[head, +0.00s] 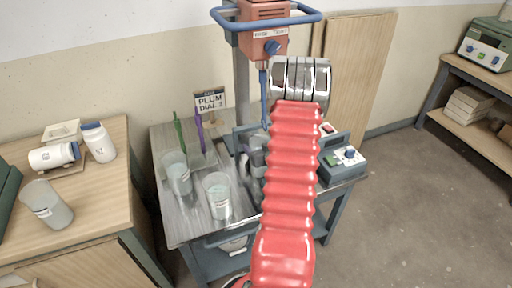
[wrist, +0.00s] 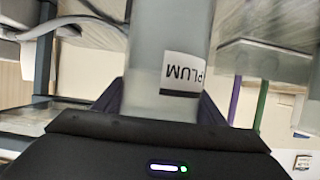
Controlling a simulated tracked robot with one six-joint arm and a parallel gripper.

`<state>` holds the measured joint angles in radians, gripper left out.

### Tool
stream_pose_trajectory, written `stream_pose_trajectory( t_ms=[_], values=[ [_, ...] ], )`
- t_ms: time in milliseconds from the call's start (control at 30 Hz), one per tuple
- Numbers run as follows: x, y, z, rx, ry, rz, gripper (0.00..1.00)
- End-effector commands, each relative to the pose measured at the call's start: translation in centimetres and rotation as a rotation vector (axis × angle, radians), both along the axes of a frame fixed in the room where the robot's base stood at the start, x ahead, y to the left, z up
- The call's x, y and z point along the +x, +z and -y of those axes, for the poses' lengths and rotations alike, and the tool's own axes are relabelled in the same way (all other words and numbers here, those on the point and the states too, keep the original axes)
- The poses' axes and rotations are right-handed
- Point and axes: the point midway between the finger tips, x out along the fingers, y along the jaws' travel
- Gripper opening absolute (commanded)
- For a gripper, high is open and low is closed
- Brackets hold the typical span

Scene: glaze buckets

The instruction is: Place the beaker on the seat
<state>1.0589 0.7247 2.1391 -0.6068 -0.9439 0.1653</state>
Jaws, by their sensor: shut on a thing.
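In the wrist view my gripper (wrist: 162,108) is shut on a translucent beaker (wrist: 165,35) with a white label reading PLUM, upside down in that view. In the head view my red arm reaches over the metal cart (head: 185,233) and hides the gripper and most of what lies behind it. A mixer (head: 264,30) with a thin stirrer shaft stands at the back of the cart. The seat is not clearly seen; the area below the shaft is largely behind my arm. I cannot tell how near the beaker is to it.
Two other beakers, one at the left (head: 177,173) and one nearer (head: 218,196), stand on the cart's left part. A sign (head: 210,102) reads PLUM DIAL 2. A control box (head: 342,163) sits at the cart's right. A wooden table (head: 95,205) with bottles and a beaker stands left.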

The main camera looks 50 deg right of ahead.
Motion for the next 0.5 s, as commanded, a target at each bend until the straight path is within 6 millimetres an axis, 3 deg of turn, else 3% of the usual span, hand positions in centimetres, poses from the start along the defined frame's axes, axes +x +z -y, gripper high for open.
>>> stream_pose_trajectory(
  t_ms=[67, 100, 200, 500],
  values=[
    [0.07, -0.02, 0.06, -0.002, 0.000, 0.002, 0.02],
    [0.00, -0.14, -0.01, 0.000, 0.000, 0.000, 0.67],
    [0.01, -0.14, -0.02, 0.000, 0.000, 0.000, 0.72],
    [0.01, 0.03, -0.01, 0.000, 0.000, 0.000, 0.72]
  ],
)
